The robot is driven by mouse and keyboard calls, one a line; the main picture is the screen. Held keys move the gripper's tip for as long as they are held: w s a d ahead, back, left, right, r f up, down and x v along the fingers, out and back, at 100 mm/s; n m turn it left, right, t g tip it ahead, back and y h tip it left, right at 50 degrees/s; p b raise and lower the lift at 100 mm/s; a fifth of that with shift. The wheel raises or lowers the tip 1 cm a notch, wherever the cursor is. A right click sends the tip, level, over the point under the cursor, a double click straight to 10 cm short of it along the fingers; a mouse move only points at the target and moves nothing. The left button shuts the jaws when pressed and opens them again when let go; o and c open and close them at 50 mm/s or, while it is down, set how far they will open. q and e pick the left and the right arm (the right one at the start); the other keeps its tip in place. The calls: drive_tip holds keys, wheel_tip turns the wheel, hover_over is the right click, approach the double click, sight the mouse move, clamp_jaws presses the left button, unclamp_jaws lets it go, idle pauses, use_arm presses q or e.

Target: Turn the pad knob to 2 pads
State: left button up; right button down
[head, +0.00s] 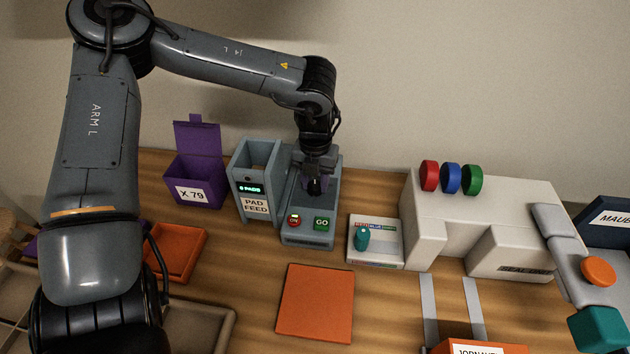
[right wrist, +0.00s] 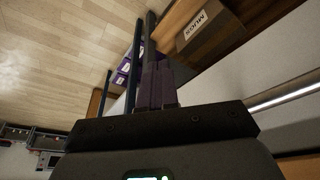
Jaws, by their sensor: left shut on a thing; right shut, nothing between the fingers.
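The grey pad feed box (head: 254,205) has a lit green display (head: 250,189) reading a number of pads; its digit is too small to be sure of. Beside it on the right stands a grey unit (head: 308,238) with a red button (head: 294,220) and a green GO button (head: 323,223). My left gripper (head: 315,186) points down over this unit, shut on a small dark knob, which its fingers mostly hide. The knob's pointer cannot be made out. My right gripper (right wrist: 157,85) shows only in the right wrist view, shut and empty, away from the knob.
A purple bin (head: 196,178) marked X 79 stands left of the feed box. An orange tray (head: 176,252) and an orange mat (head: 316,303) lie in front. Right are a white box with a teal piece (head: 362,238) and a white machine (head: 440,205) with coloured discs.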

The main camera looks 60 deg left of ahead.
sight(315, 184)
use_arm(q)
drive_tip(key=shift+m, duration=0.8)
drive_tip(key=o, duration=1)
drive_tip(key=shift+o, duration=0.2)
drive_tip(key=shift+r, duration=0.1)
wheel_tip(315, 184, up, 11)
